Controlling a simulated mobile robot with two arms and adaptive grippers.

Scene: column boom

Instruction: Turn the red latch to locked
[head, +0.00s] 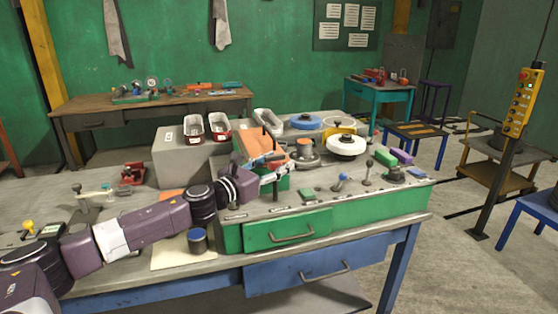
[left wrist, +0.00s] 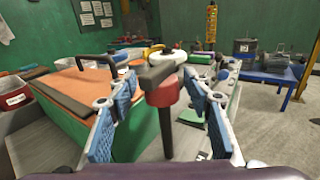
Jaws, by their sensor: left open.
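The red latch (left wrist: 162,92) is a red hub with a dark bar handle across its top, on a dark upright post. In the left wrist view it stands in the middle. My left gripper (left wrist: 160,103) is open, its blue-padded fingers on either side of the hub with visible gaps. No firm contact shows. In the head view my left gripper (head: 274,170) reaches over the green console, and it partly covers the latch area. The latch's marked positions cannot be read. My right gripper is not in view.
An orange-topped green box (left wrist: 92,82) with a dark handle stands close left of my fingers in the wrist view. Several levers and a white wheel (head: 346,146) sit to the right on the console.

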